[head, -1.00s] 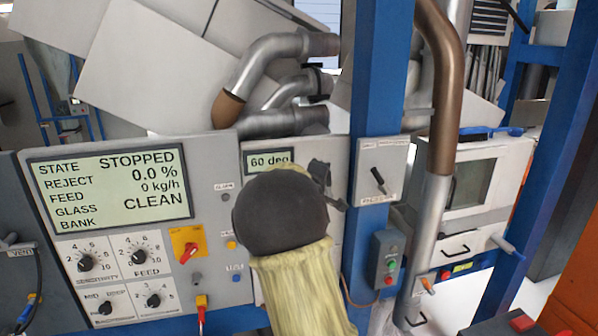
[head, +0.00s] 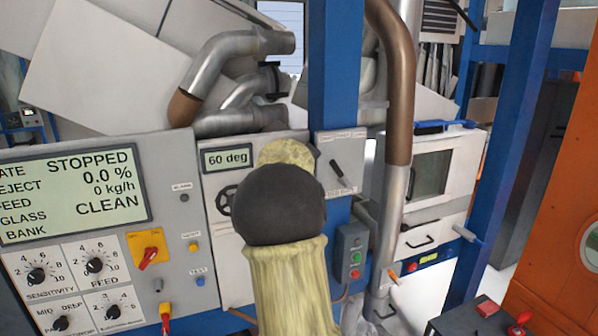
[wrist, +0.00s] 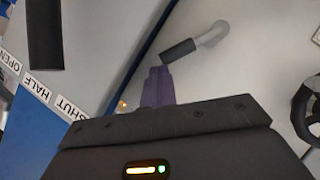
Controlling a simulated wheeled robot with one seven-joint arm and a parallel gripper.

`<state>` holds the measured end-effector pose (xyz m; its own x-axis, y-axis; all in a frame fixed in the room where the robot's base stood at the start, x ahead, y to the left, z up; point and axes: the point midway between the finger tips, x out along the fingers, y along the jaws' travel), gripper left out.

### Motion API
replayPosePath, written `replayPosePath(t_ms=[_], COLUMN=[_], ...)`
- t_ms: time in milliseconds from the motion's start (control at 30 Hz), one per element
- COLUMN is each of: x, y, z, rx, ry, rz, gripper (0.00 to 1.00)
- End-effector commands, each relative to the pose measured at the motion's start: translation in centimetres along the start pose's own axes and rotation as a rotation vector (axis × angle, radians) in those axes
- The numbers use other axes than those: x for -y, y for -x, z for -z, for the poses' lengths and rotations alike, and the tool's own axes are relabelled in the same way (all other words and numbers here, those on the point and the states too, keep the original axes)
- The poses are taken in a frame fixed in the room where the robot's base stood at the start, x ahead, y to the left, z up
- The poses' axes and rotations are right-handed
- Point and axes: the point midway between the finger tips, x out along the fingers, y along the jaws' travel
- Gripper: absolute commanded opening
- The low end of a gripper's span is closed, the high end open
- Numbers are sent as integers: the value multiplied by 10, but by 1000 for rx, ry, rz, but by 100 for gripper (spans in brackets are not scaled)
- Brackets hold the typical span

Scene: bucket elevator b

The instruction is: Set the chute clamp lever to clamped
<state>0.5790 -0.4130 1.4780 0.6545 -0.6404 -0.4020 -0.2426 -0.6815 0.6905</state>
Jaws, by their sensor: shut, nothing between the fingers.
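A bent lever with a grey metal arm and a dark cylindrical grip (wrist: 181,50) shows at the upper middle of the wrist view. By its place between the handwheel and the blue post, it appears to be the chute clamp lever; I read no label on it. My gripper (wrist: 158,86) has its purple fingers together, with nothing between them. The fingertips are close to the lower end of the grip; I cannot tell whether they touch. In the head view my arm hides the gripper and most of this lever.
A black handwheel (wrist: 307,108) is at the right of the wrist view. A dark handle (wrist: 44,40) stands near a label strip (wrist: 38,90) reading OPEN, HALF, SHUT. In the head view a box with a black lever (head: 337,170) is on the blue post. The display (head: 227,157) reads 60 deg.

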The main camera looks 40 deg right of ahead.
Motion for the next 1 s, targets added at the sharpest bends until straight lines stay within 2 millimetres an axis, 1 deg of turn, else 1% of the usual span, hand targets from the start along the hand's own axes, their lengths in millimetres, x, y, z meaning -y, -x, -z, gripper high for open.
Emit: replayPosePath(t_ms=[200, 733, 867, 1000], x=[8, 9, 6, 2], y=[-1, 1, 6, 17], z=[6, 10, 14, 21], rx=[-13, -16, -14, -10], ry=[-28, -31, -32, -35], rz=[37, 43, 41, 38], gripper=[0, 0, 0, 0])
